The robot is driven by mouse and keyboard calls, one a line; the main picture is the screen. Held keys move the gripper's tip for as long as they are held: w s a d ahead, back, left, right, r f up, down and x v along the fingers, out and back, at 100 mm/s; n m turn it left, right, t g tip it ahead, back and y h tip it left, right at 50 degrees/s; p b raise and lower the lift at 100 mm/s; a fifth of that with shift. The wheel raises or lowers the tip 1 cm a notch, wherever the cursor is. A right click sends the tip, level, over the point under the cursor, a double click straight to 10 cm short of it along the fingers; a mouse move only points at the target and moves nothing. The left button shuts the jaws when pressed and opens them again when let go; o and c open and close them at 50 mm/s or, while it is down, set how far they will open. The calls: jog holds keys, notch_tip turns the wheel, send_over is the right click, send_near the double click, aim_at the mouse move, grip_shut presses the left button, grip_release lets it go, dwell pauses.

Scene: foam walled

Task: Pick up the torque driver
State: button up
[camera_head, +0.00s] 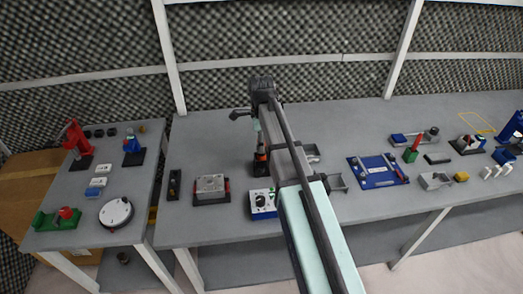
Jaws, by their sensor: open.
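My arm reaches from the bottom of the head view up over the middle of the long grey table. Its dark wrist is near the back edge. My gripper (257,126) hangs below the wrist, partly hidden by the arm, and is open. Just below it, close to the arm's left side, stands a dark upright thing with an orange-red band (261,157). It may be the torque driver, but it is too small and too covered to be sure. I cannot tell whether the gripper touches it.
A blue-and-white box with dials (263,203) stands in front of the upright thing. A metal block fixture (211,187) and a black device (174,185) lie to the left. A blue tray (378,171) lies to the right. The table's back left is clear.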

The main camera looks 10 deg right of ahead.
aim_at(262, 155)
jog(key=shift+w+d+f+p, duration=0.1)
jog(key=shift+f+p, duration=0.45)
jog(key=shift+f, duration=0.8)
jog(key=shift+w+d+f+p, duration=0.1)
jog(key=shift+f+p, duration=0.45)
jog(key=shift+f, duration=0.8)
jog(key=shift+c, duration=0.3)
grip_shut()
